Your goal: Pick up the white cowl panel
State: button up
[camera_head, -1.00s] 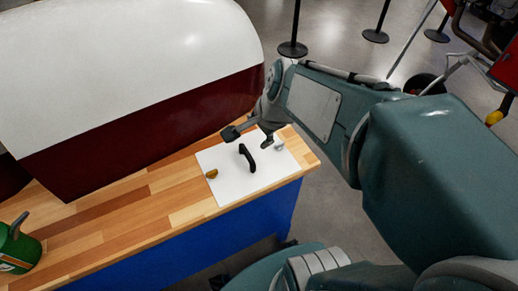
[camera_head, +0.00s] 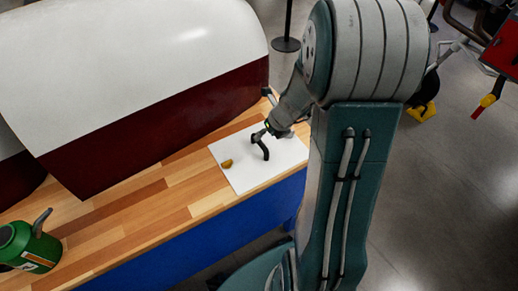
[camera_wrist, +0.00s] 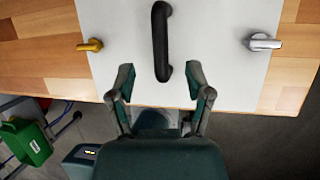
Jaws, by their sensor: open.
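The white cowl panel (camera_head: 240,178) lies flat on the wooden bench top near its front right corner. It also shows in the wrist view (camera_wrist: 215,30). A black handle (camera_wrist: 160,45) stands on its middle, with a yellow latch (camera_wrist: 90,45) on one side and a silver latch (camera_wrist: 262,42) on the other. My gripper (camera_wrist: 160,82) is open in the wrist view, its two fingers apart on either side of the handle's near end. In the head view my arm hides part of the panel's right side.
A large white and dark red cowl (camera_head: 150,90) stands on the bench behind the panel. A green can (camera_head: 28,246) stands at the bench's left end. The wooden bench top (camera_head: 130,225) between them is clear. A black post base (camera_head: 285,44) stands on the floor behind.

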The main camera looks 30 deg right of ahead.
aim_at(260, 141)
jog(key=shift+w+a+f, duration=0.2)
jog(key=shift+w+f, duration=0.05)
jog(key=shift+f, duration=0.35)
jog(key=shift+x, duration=2.35)
jog(key=shift+d, duration=0.1)
grip_shut()
